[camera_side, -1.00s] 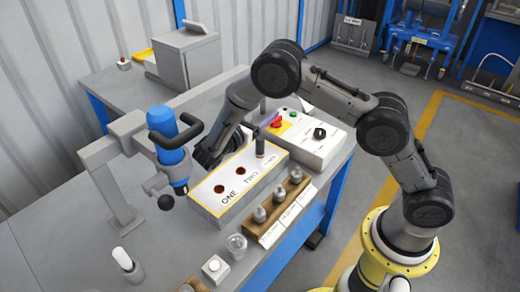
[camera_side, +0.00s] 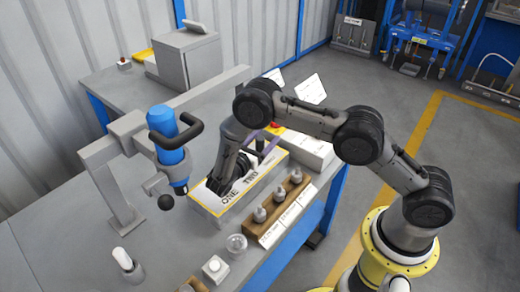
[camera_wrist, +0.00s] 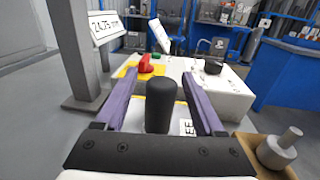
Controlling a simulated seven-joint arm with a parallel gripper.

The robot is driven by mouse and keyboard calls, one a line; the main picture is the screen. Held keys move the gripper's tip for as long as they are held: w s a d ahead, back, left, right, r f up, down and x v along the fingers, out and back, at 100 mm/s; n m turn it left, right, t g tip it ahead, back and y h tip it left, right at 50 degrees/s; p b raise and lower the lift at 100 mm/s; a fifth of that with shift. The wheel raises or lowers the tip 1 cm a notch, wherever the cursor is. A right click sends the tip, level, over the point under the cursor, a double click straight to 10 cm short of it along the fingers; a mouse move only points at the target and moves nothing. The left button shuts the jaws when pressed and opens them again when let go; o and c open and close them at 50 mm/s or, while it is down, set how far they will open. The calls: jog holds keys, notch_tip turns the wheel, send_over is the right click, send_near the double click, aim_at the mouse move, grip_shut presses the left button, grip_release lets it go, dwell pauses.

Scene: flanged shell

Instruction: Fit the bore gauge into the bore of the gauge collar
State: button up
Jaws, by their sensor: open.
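A black-handled cylinder, likely the bore gauge (camera_wrist: 161,103), stands upright between my gripper's two purple fingers in the wrist view. Gaps show on both sides of it. My gripper (camera_wrist: 160,82) is open around it. In the side view my gripper (camera_side: 262,148) is low over the white box (camera_side: 208,203), at the end beyond the label TWO. My wrist hides the box's holes and most of the cylinder there. A part of a label ending in "EE" shows beside the cylinder in the wrist view. I cannot tell which part is the gauge collar.
A wooden rack (camera_side: 262,228) with several metal plugs lies along the box's near side. A stand at left holds a blue tool (camera_side: 170,135) with a black handle. A control box with a red button (camera_wrist: 146,63) is beyond the cylinder. A display (camera_wrist: 105,25) reads 24.75.

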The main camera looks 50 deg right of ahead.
jog(key=shift+d, duration=0.1)
grip_shut()
dwell(0.3)
notch_tip(320, 180, up, 10)
jog(key=s+a+n+t+y, duration=0.1)
jog(key=s+a+n+t, duration=0.1)
jog(key=a, duration=0.7)
jog(key=s+a+f+n+t+y, duration=0.1)
jog(key=s+a+t, duration=0.3)
jog(key=a, duration=0.5)
jog(key=s+a+n+t+y, duration=0.1)
jog(key=s+a+n+t, duration=0.1)
jog(key=s+a, duration=0.4)
jog(key=a+n, duration=0.1)
jog(key=a, duration=0.2)
jog(key=shift+s+f+t, duration=0.15)
jog(key=shift+s+t, duration=0.15)
jog(key=shift+t, duration=0.1)
